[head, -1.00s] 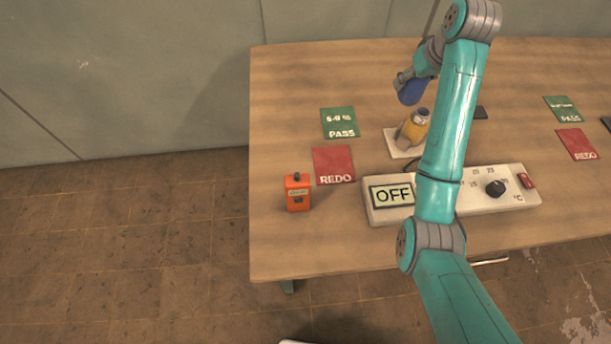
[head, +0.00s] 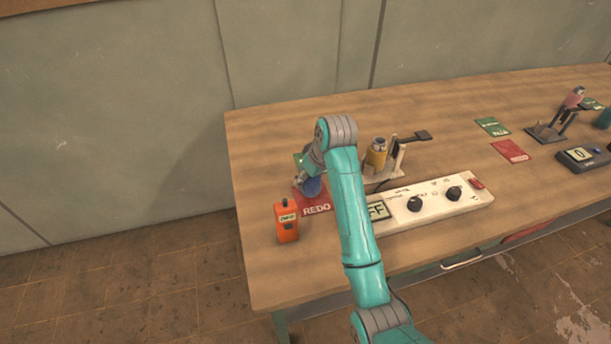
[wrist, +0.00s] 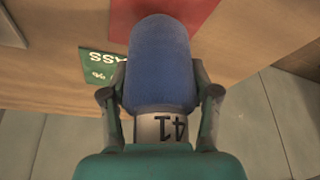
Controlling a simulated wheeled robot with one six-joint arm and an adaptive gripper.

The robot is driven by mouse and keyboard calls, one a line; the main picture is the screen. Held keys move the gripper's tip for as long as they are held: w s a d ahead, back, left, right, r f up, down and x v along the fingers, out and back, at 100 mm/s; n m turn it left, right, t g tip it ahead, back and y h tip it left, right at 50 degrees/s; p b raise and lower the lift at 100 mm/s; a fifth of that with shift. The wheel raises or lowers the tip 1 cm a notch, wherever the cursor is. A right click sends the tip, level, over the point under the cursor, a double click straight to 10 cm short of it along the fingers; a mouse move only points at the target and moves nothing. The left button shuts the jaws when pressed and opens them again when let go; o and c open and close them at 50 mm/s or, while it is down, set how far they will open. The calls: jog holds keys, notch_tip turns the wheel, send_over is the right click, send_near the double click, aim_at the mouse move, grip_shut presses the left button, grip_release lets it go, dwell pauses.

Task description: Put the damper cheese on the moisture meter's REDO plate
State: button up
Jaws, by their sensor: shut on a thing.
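My gripper (head: 306,178) is shut on a blue cheese (wrist: 160,60), a thread-wound cylinder on a pale tube marked with digits that read 41 upside down. I cannot tell from the frames whether it is the damper one. In the head view the blue cheese (head: 313,188) is over the red REDO plate (head: 317,209); whether it touches is unclear. The wrist view shows the red plate (wrist: 200,12) behind the cheese's far end. The orange moisture meter (head: 286,223) stands just left of the plate, with a small lit display.
A green PASS plate (wrist: 97,66) lies beside the red one, mostly hidden in the head view. A yellow cheese (head: 376,154) stands on a stand behind the white control box (head: 435,203). A second REDO plate (head: 511,150) and PASS plate (head: 492,126) lie farther right.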

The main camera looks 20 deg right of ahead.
jog(key=shift+d+f, duration=0.1)
jog(key=shift+f, duration=0.25)
jog(key=shift+f, duration=0.15)
jog(key=o, duration=1.2)
